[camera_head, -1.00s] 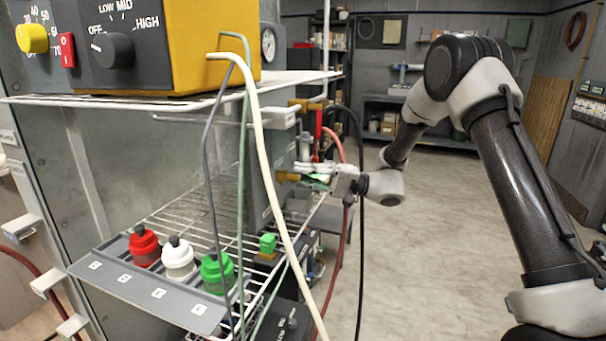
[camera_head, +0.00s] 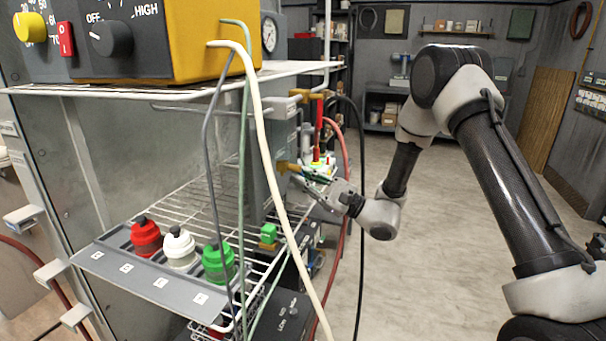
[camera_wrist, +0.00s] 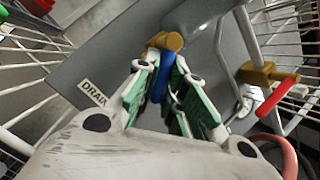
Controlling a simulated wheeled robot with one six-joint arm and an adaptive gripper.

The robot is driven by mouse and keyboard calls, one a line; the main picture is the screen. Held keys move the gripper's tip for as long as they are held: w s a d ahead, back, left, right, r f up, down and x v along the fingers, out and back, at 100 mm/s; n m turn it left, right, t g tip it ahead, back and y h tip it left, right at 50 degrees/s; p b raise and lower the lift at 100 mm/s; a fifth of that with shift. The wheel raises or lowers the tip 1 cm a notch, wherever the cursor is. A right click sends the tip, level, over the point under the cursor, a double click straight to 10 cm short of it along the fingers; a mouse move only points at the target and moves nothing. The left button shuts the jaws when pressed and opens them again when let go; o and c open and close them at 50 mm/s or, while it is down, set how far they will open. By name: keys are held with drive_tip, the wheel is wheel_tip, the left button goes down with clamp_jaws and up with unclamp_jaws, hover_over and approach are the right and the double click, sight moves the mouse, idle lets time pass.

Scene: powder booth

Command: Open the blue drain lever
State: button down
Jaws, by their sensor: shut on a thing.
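The blue drain lever (camera_wrist: 163,73) shows in the wrist view, running down from a brass valve fitting (camera_wrist: 172,41) on a grey metal housing. My gripper (camera_wrist: 170,75) has its green-padded fingers on either side of the blue lever and is shut on it. In the head view my gripper (camera_head: 308,177) is at the brass fitting (camera_head: 284,167) low on the grey housing. The lever itself is hidden there behind the fingers. A label (camera_wrist: 92,92) is on the housing; I cannot read it surely.
A second brass valve with a red handle (camera_wrist: 270,97) sits near my gripper. Hoses, including a cream one (camera_head: 262,150), hang in front of the wire rack. Red, white and green-capped bottles (camera_head: 179,250) stand in a grey tray. The floor at right is clear.

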drive_tip(key=m+t, duration=0.1)
drive_tip(key=m, duration=0.1)
drive_tip(key=m+t, duration=0.1)
drive_tip(key=m, duration=0.1)
drive_tip(key=s+m+t+h, duration=0.1)
drive_tip(key=shift+s+a+f+m, duration=0.1)
drive_tip(key=shift+a+m, duration=0.15)
drive_tip(key=shift+m, duration=0.15)
drive_tip(key=shift+s+a+m+t+h, duration=0.15)
drive_tip(key=shift+m+t+h, duration=0.25)
drive_tip(key=shift+m, duration=0.45)
drive_tip(key=shift+s+d+m+t+h, duration=0.1)
drive_tip(key=shift+s+m+t+h, duration=0.1)
drive_tip(key=shift+m+t, duration=0.45)
drive_tip(key=shift+s+a+m+t+h, duration=0.1)
drive_tip(key=shift+m+t+h, duration=0.2)
drive_tip(key=shift+m, duration=0.7)
drive_tip(key=c, duration=1.5)
unclamp_jaws()
drive_tip(key=shift+s+f, duration=0.1)
drive_tip(key=shift+f, duration=0.05)
drive_tip(key=v, duration=0.7)
drive_tip(key=shift+s, duration=0.1)
